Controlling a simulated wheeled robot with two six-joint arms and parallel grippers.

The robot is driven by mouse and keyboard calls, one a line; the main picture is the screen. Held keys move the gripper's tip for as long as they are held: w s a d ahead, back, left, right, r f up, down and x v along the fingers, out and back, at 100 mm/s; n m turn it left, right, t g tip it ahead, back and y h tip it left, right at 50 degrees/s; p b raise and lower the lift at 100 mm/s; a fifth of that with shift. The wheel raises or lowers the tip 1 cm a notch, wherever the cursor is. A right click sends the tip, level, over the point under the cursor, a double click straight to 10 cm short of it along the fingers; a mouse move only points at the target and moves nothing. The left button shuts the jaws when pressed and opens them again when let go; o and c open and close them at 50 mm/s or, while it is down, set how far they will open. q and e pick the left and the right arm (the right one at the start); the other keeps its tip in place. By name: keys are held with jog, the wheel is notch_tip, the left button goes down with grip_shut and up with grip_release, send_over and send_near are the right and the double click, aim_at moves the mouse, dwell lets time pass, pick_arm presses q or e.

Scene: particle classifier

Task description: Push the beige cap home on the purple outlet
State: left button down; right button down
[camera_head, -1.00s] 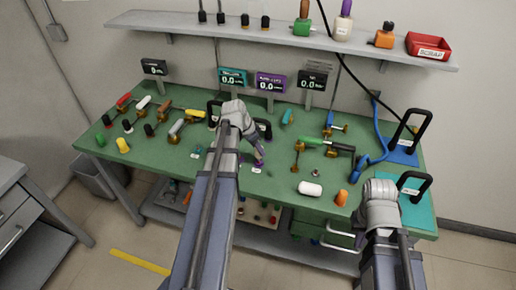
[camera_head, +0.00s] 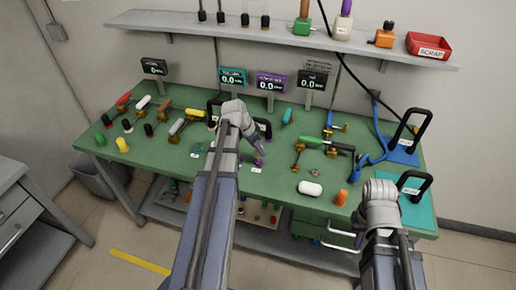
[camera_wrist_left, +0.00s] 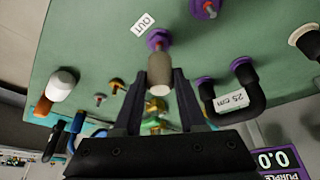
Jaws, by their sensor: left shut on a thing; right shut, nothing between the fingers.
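The beige cap (camera_wrist_left: 161,72) is between the two fingers of my left gripper (camera_wrist_left: 160,88) in the left wrist view. My left gripper is shut on it. The cap lies in line with the purple outlet (camera_wrist_left: 158,38), next to the white OUT label (camera_wrist_left: 142,23). The cap's far end meets the outlet; how deep it sits I cannot tell. In the head view my left gripper (camera_head: 258,148) is over the middle of the green bench. My right gripper (camera_head: 380,192) is at the bench's front right, shut and empty, its fingertips hidden by the wrist.
Valves with coloured handles fill the bench's left. The purple display (camera_head: 271,83) reads 0.0.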

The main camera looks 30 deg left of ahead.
aim_at(257, 152)
pick_arm(q)
jog(key=shift+f+b, duration=1.6)
jog(key=shift+f, duration=0.05)
jog(key=shift+c, duration=2)
grip_release()
jog(key=shift+r, duration=0.1)
jog(key=p+v, duration=0.7)
jog(key=shift+s+r, duration=0.15)
jog(key=shift+r, duration=0.15)
jog(key=shift+a, duration=0.1)
